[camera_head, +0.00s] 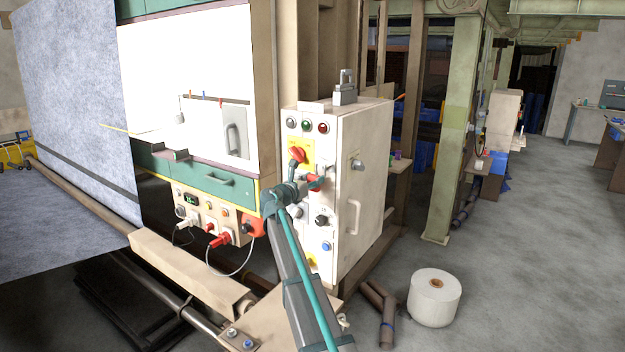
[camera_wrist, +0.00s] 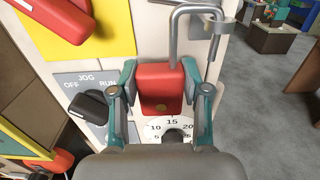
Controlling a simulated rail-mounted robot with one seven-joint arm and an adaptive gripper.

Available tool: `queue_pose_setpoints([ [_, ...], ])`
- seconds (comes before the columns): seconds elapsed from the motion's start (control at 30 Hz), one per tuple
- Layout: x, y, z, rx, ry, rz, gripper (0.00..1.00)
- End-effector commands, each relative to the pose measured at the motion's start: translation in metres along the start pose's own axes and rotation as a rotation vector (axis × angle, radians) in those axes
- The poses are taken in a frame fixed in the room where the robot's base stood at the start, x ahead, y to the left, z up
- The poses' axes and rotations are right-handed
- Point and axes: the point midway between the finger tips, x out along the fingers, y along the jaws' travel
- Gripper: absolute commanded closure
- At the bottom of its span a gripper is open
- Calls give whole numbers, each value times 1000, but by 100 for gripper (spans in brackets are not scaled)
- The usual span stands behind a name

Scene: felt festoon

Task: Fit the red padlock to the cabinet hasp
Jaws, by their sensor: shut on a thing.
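The red padlock (camera_wrist: 160,88) is upright between the two teal fingers of my gripper (camera_wrist: 163,95), which is shut on its body. Its grey shackle (camera_wrist: 174,35) rises above the body and arches to the right. A small grey ring-like fitting, apparently the hasp (camera_wrist: 228,28), is at the shackle's right leg, near the cabinet edge. I cannot tell whether the shackle passes through it. In the head view my gripper (camera_head: 296,188) is in front of the beige cabinet (camera_head: 360,220), with the padlock (camera_head: 315,182) partly hidden.
A red rotary handle (camera_wrist: 58,14) on a yellow plate is at upper left in the wrist view. A black jog switch (camera_wrist: 90,104) and a numbered dial (camera_wrist: 152,127) are close by. A grey lock-shaped object (camera_head: 345,92) stands on the cabinet. Floor right of the cabinet holds a white roll (camera_head: 435,302).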

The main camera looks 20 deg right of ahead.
Motion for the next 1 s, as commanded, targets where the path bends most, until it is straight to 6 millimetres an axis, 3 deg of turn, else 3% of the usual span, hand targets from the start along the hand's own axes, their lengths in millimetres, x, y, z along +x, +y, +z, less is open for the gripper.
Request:
queue_pose_setpoints([
  [0.03, 0, 0, -2, -1, -1, 0, 100],
  [0.07, 0, 0, -2, -1, -1, 0, 52],
  [0.23, 0, 0, -1, 0, -1, 0, 24],
  [0.67, -6, 0, -2, 0, 0, 1, 24],
  [1.0, -63, -2, -1, 0, -1, 2, 24],
])
